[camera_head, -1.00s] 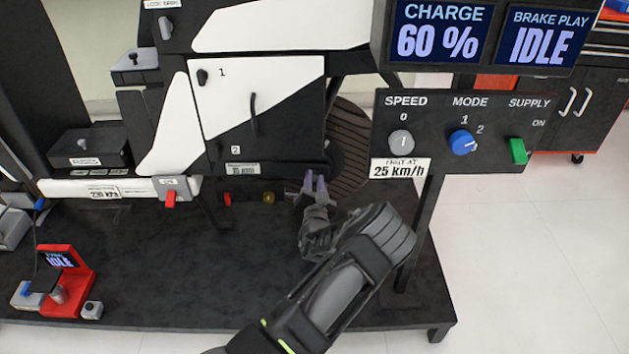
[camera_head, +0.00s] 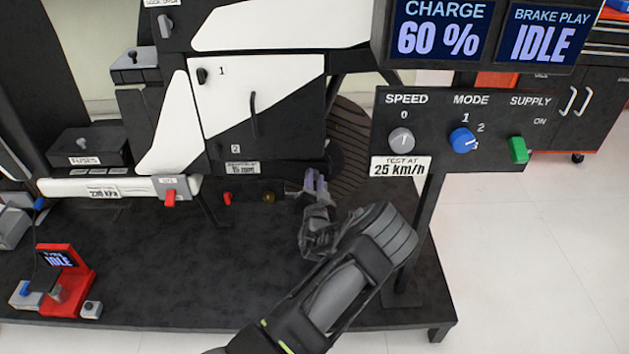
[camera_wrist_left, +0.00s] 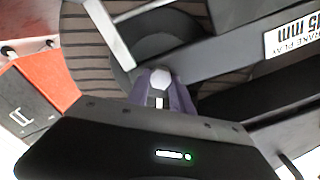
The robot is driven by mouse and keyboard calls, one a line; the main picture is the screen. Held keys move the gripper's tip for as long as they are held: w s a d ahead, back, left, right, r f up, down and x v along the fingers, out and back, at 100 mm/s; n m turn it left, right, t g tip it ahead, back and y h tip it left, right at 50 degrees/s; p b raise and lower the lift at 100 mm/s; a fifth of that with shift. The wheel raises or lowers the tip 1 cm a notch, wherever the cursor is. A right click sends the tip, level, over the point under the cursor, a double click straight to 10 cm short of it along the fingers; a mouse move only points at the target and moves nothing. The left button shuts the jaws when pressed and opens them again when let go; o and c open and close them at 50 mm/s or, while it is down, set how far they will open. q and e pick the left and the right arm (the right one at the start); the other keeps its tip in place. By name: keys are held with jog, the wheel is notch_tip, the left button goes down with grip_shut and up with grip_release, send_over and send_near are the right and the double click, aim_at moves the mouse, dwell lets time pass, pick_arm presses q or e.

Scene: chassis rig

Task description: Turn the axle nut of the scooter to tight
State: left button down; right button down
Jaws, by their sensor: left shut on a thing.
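The axle nut (camera_wrist_left: 160,77) shows in the left wrist view as a pale grey hexagonal head between the fingertips. It sits in front of the scooter's dark wheel (camera_wrist_left: 85,40). My left gripper (camera_head: 315,182) reaches up to the lower right side of the scooter in the head view. Its purple fingers (camera_wrist_left: 161,92) are shut on the nut, one on each side. In the head view the nut is hidden by the fingers and I cannot make it out. I cannot read how tight the nut is. My right gripper is not in view.
The control panel (camera_head: 480,127) with speed, mode and supply controls stands close to the right of my arm. The scooter's white panel (camera_head: 270,95) is above left. A red stand (camera_head: 75,283) with a small display sits at left on the dark platform, whose front middle is clear.

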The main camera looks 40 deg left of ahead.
pick_arm(q)
jog(key=m+b, duration=0.1)
jog(key=m, duration=0.2)
jog(key=m+b, duration=0.1)
jog(key=m, duration=0.1)
jog(key=shift+w+d+f+m, duration=0.1)
jog(key=shift+f+m, duration=0.1)
jog(key=shift+m, duration=0.2)
jog(key=m+b, duration=0.1)
jog(key=m, duration=0.3)
jog(key=shift+m+b, duration=0.3)
jog(key=c, duration=1.1)
grip_release()
jog(key=p+v, duration=0.2)
jog(key=v, duration=0.6)
jog(key=shift+p, duration=0.3)
